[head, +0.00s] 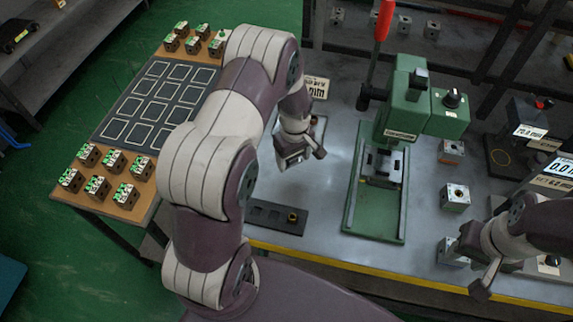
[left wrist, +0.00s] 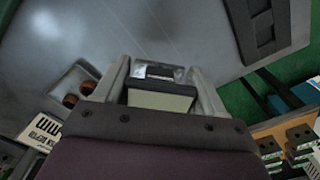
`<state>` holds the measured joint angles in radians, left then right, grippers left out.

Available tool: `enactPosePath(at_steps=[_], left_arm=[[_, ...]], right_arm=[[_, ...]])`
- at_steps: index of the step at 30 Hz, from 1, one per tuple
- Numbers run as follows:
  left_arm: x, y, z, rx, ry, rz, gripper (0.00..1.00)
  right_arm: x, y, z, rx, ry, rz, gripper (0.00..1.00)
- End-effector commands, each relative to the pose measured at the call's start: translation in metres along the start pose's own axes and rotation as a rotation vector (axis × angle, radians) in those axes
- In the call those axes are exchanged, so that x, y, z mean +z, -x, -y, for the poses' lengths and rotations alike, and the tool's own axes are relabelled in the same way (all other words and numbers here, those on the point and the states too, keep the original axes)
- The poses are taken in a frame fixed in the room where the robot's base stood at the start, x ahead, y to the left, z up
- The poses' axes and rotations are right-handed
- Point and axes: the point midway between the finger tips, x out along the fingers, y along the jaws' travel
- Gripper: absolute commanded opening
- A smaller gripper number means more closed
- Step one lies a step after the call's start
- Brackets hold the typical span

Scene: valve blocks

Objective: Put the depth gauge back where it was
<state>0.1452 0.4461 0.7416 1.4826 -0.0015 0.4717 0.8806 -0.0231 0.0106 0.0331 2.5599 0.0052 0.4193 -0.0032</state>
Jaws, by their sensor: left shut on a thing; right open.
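My left gripper (head: 300,156) is over the left part of the grey bench. In the left wrist view its two fingers (left wrist: 160,88) are closed on a small block with a dark top and a pale grey-green face, seemingly the depth gauge (left wrist: 160,99). Most of it is hidden in the head view. A small plate with two brown round posts (left wrist: 75,85) lies on the bench beside the gripper, near a white sign marked mm (head: 316,87). My right gripper (head: 482,277) is open near the bench's front right, beside a metal block.
A dark slotted tray (head: 265,214) with a brass piece lies at the front left. A green press (head: 405,105) with a red-handled lever stands mid-bench. Metal valve blocks (head: 456,197) and displays (head: 526,131) stand right. A wooden table (head: 150,105) carries green-topped blocks.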

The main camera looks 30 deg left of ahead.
Motion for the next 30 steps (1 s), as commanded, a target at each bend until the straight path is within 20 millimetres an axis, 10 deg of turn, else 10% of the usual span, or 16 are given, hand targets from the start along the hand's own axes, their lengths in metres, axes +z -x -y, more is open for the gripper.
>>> enactPosePath(at_steps=[12,22,23,25,30], left_arm=[[-0.009,-0.051,0.016,0.001,-0.003,-0.001,0.29],[-0.009,-0.056,0.016,0.002,-0.003,-0.001,0.29],[-0.009,-0.056,0.016,0.001,-0.003,-0.001,0.73],[-0.009,-0.055,0.016,0.001,-0.003,-0.001,0.96],[-0.009,-0.055,0.016,0.001,-0.003,-0.001,0.96]], right_arm=[[-0.001,0.012,0.0,0.0,0.0,0.0,0.43],[-0.001,0.007,0.0,0.0,0.0,0.001,0.43],[-0.001,0.007,0.0,0.0,0.0,0.001,0.43],[-0.001,0.009,0.0,0.0,0.0,0.001,0.43],[-0.001,0.009,0.0,0.0,0.0,0.001,0.43]])
